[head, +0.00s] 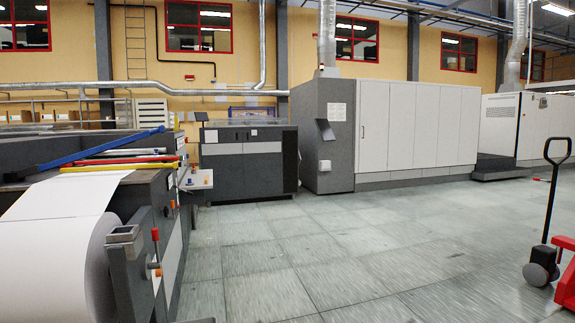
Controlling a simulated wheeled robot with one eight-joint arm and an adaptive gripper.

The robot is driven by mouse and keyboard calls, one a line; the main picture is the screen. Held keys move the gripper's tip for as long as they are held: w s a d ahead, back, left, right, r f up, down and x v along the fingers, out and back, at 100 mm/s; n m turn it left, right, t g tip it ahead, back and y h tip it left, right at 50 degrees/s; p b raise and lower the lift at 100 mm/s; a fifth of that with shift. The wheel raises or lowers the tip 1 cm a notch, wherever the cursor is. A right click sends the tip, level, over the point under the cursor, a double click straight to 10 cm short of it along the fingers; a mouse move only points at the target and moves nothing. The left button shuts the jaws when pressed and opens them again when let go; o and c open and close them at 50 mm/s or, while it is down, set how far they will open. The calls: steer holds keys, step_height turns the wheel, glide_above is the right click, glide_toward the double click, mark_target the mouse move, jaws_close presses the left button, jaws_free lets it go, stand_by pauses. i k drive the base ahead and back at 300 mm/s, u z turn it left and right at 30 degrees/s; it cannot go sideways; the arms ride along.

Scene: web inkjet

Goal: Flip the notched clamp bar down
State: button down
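Several coloured bars lie across the paper web on the machine at the left of the head view. A blue bar (102,147) is tilted, its right end raised above the others. A white bar (135,151), a red bar (125,160) and a yellow bar (118,167) lie lower and nearly level beside it. No notch can be made out on any bar at this size, so I cannot tell which is the notched clamp bar. My gripper is not in view.
A large white paper roll (45,265) and a grey bracket with orange knobs (128,255) stand at the machine's near end. Grey tiled floor (300,255) is open to the right. A red pallet truck (565,270) stands at the far right. Grey and white cabinets (415,130) line the back.

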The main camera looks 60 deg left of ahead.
mark_target(37, 168)
steer(key=u, duration=3.35)
steer(key=i, duration=1.65)
steer(key=z, duration=0.9)
